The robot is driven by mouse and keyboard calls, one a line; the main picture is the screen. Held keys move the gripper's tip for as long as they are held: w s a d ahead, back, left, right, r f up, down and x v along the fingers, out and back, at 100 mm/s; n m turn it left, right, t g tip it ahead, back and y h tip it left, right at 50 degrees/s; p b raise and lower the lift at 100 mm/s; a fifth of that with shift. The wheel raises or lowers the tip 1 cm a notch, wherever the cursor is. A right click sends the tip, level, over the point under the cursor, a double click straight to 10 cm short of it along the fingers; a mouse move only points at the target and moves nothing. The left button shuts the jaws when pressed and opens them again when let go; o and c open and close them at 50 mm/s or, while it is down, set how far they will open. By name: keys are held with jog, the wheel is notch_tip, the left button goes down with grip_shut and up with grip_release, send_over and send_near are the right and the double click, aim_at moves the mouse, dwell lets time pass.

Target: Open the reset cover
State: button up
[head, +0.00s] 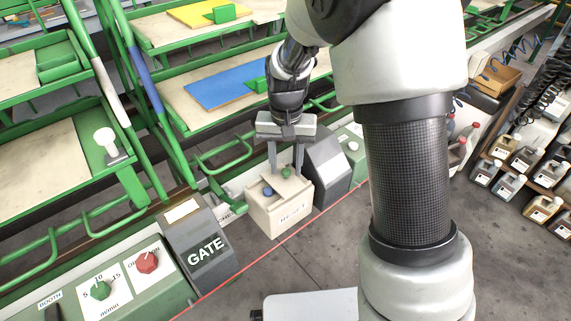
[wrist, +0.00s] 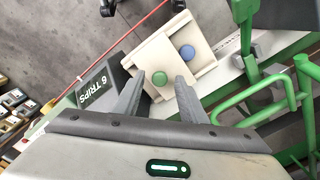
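A cream box (head: 278,214) stands on the console row below my gripper. Its front label is partly unreadable, so I cannot tell if it says reset. In the wrist view the box (wrist: 157,50) shows a raised rim around part of the top, with the green knob (wrist: 160,78) and blue knob (wrist: 187,52). My gripper (head: 287,168) is open and empty, its fingers pointing down. In the wrist view the gripper (wrist: 161,83) has its fingertips on either side of the green knob; contact is unclear.
A dark sloped GATE housing (head: 199,243) stands left of the box. Another dark sloped housing (head: 326,166) stands right of it, reading 6 TRIPS in the wrist view (wrist: 96,91). Green rails (head: 225,155) run behind. A red line crosses the grey floor in front.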

aim_at(286, 171)
notch_tip(286, 171, up, 18)
jog(key=p, duration=0.4)
jog(key=shift+f, duration=0.25)
jog(key=s+d+r+n+t, duration=0.1)
jog(key=s+d+r+t, duration=0.15)
jog(key=s, duration=0.45)
jog(key=s+d+r+t, duration=0.1)
jog(key=s+d+r, duration=0.1)
jog(key=s+d, duration=0.35)
jog(key=s+d+r+n+t, duration=0.1)
jog(key=s+r+t, duration=0.1)
jog(key=s, duration=0.6)
notch_tip(286, 171, up, 16)
jog(key=p, duration=1.6)
jog(key=shift+w+r, duration=0.15)
jog(key=shift+r, duration=0.1)
